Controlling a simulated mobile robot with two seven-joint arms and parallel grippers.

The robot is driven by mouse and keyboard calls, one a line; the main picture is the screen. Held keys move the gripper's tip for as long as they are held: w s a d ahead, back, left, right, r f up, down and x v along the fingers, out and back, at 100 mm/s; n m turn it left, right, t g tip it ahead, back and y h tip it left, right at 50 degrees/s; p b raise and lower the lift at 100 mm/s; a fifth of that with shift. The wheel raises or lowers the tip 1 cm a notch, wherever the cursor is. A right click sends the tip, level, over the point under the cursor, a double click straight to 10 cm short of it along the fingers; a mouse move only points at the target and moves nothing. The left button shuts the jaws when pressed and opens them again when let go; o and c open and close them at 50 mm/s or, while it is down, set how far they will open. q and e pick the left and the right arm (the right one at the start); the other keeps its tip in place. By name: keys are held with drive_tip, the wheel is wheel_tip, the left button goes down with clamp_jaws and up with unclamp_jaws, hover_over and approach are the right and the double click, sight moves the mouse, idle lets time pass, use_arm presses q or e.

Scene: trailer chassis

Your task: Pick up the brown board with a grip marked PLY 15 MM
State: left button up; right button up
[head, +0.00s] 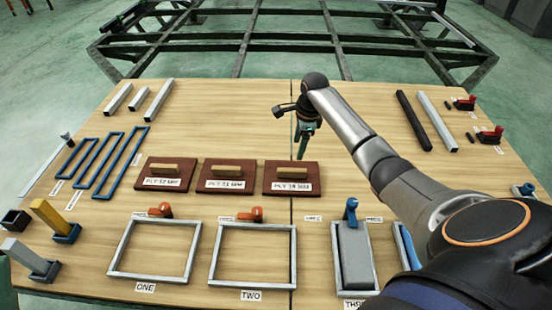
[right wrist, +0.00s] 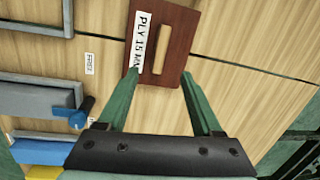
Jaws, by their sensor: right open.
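The brown board marked PLY 15 MM (right wrist: 178,20) lies flat on the table in the right wrist view, with a light wooden grip (right wrist: 161,49) and a white label. It appears to be the rightmost of three brown boards (head: 292,189) in the head view, where its label is too small to read surely. My right gripper (head: 302,150) is above the table behind that board. In the right wrist view its green fingers (right wrist: 160,76) are open and empty, with the board's near edge and grip between and beyond the tips. My left gripper is not in view.
Two similar brown boards, the middle (head: 230,187) and the left (head: 166,184), lie close beside it. Metal frames (head: 252,284) lie in front. Blue loops (head: 121,162) and tubes (head: 436,121) lie toward the sides. The table (head: 220,115) behind the boards is mostly clear.

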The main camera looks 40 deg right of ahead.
drive_tip(key=b, duration=0.4)
hover_over(292, 170)
drive_tip(key=s, duration=0.1)
wheel_tip(292, 170, down, 7)
drive_tip(key=shift+s, duration=0.15)
drive_tip(key=f+b, duration=0.1)
drive_tip(key=f, duration=0.1)
drive_tip(key=w+f+b, duration=0.1)
drive_tip(key=f+b, duration=0.1)
drive_tip(key=f, duration=0.1)
drive_tip(key=shift+b, duration=0.3)
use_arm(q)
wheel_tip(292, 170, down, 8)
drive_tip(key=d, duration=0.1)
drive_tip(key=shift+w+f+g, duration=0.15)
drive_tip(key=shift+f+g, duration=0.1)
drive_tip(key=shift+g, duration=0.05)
use_arm(e)
clamp_jaws()
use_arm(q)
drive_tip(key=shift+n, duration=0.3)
